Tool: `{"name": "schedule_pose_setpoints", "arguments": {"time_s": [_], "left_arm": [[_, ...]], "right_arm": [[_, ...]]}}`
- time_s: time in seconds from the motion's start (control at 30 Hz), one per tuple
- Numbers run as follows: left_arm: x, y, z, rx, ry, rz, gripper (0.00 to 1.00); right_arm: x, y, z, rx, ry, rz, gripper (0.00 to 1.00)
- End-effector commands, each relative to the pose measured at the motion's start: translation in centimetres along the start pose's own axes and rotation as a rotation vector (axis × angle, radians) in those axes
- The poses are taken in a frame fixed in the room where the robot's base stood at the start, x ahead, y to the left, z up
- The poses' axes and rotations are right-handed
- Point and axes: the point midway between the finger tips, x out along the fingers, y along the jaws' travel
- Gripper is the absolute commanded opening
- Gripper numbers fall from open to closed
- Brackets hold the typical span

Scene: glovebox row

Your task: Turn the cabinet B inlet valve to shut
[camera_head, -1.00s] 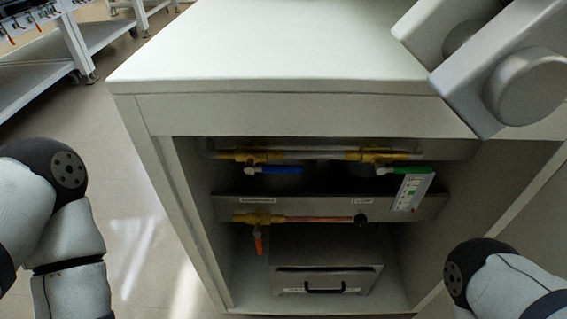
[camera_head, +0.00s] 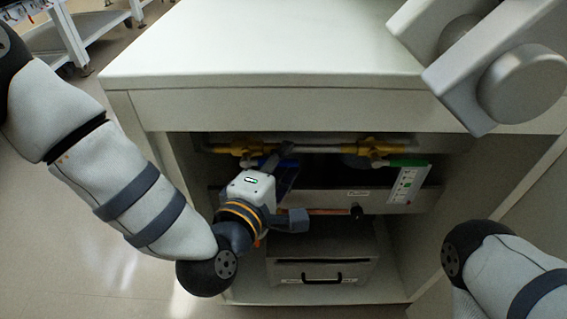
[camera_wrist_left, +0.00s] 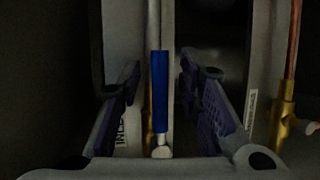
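The valve with the blue lever shows in the left wrist view (camera_wrist_left: 160,90), where the lever lies along the pipe beside a partly hidden label starting "INLE". In the head view the blue lever (camera_head: 287,163) is mostly hidden behind my left gripper, right of its brass body (camera_head: 238,148). My left gripper (camera_head: 287,188) is inside the cabinet opening, in front of the valve panel. Its fingers are open, one on each side of the blue lever in the wrist view, with gaps to both. My right gripper is not in view; only part of the right arm shows.
A green-lever valve (camera_head: 405,162) sits on the same upper pipe at right, above a white tag (camera_head: 404,186). A grey drawer box (camera_head: 322,262) stands below. The white cabinet top (camera_head: 265,45) overhangs the opening.

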Motion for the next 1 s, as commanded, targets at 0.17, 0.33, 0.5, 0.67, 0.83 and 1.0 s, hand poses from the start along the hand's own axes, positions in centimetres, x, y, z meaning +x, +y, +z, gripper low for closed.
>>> {"name": "schedule_pose_setpoints", "arguments": {"time_s": [0.17,0.33,0.5,0.67,0.83,1.0], "left_arm": [[0.3,0.0,0.0,0.000,0.000,0.000,0.32],[0.3,0.0,0.0,0.001,0.000,-0.001,0.16],[0.2,0.0,0.0,0.001,0.000,-0.001,0.00],[0.2,0.0,0.0,0.002,0.001,-0.001,0.00],[0.2,-0.1,0.0,0.027,0.007,-0.012,0.00],[0.3,-0.4,-0.1,0.104,0.023,-0.043,0.00]], "right_arm": [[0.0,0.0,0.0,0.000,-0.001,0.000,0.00],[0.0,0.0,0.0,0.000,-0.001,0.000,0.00],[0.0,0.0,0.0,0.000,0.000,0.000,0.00],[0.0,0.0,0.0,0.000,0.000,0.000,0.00],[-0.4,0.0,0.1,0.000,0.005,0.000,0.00],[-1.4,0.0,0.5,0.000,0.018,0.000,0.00]]}}
